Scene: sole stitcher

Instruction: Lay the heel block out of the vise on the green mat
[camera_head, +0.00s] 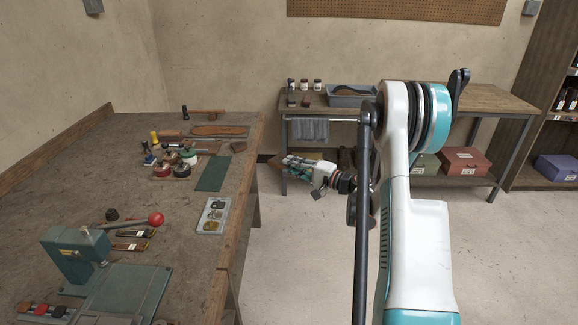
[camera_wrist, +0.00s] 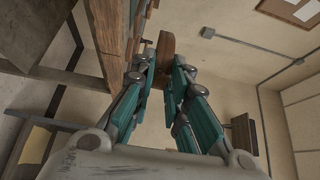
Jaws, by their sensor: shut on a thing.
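My gripper (camera_head: 292,164) is beyond the right edge of the workbench in the head view, with its fingers pointing left. It is shut on a brown wooden block (camera_wrist: 166,44), which shows between the fingertips in the wrist view; this looks like the heel block. In the head view only a small brown part of it shows at the fingertips. The dark green mat (camera_head: 213,174) lies bare near the bench's right edge, to the left of my gripper and apart from it. I cannot make out the vise for certain.
The workbench (camera_head: 190,253) carries a green machine (camera_head: 75,250) with a red-knobbed lever, a grey tray (camera_head: 213,216) and several jars. A shelf table (camera_head: 480,99) with a grey bin stands behind my arm.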

